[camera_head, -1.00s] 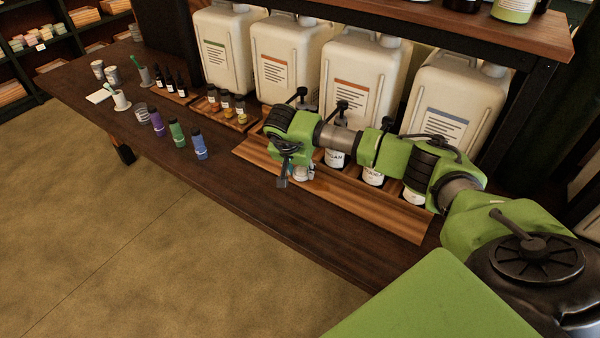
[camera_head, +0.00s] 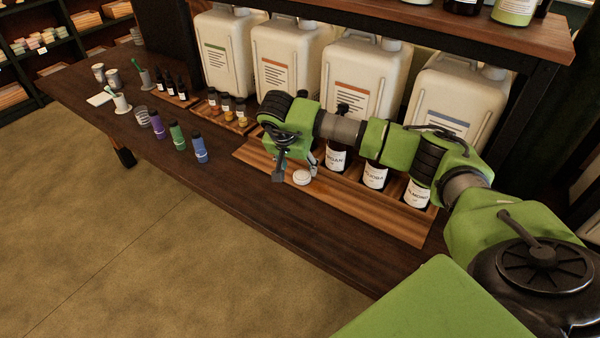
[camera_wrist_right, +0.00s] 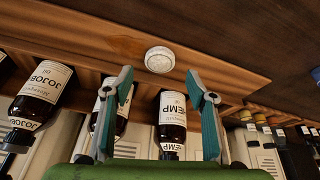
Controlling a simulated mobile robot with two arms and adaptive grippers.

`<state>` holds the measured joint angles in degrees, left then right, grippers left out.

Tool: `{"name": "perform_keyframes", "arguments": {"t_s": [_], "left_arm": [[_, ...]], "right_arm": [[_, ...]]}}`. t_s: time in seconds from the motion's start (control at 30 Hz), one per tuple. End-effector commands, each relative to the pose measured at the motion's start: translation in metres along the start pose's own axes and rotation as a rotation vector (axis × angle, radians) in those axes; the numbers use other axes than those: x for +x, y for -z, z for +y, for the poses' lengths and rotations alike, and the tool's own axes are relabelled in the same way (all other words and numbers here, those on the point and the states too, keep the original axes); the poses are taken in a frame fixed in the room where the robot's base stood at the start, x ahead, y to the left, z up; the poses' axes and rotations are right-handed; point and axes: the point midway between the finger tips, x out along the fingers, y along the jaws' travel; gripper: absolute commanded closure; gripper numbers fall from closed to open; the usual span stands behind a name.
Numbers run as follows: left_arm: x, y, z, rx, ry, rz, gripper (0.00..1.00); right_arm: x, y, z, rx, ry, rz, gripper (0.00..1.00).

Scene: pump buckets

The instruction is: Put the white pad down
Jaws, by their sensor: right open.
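The white pad (camera_head: 302,177) is a small round disc lying flat on the front of the wooden tray (camera_head: 394,221). It also shows in the right wrist view (camera_wrist_right: 160,59), beyond my fingertips and in front of the bottle labelled HEMP (camera_wrist_right: 172,115). My right gripper (camera_head: 296,167) is open and empty. In the right wrist view its two teal-padded fingers (camera_wrist_right: 159,78) stand wide apart, with the pad lying clear of both. My left gripper is not in view.
A blue-capped bottle (camera_head: 200,148) and other small bottles stand to the left. The dark table's front strip (camera_head: 262,205) is clear.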

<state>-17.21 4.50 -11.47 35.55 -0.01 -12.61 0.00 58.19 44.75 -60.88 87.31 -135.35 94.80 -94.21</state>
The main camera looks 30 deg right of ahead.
Motion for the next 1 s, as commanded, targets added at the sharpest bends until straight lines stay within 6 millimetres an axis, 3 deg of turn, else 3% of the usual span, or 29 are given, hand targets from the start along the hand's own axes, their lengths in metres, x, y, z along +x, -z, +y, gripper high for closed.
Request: {"name": "perform_keyframes", "arguments": {"t_s": [0.2, 0.4, 1.0], "left_arm": [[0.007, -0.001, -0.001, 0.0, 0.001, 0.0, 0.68], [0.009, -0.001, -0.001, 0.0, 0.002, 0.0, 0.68], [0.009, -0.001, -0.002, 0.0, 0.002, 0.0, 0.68]], "right_arm": [[-0.044, 0.001, -0.001, 0.0, 0.003, 0.002, 0.48], [-0.065, 0.0, 0.0, 0.001, 0.001, 0.001, 0.48], [-0.069, 0.0, 0.0, 0.001, -0.001, 0.0, 0.48]]}}
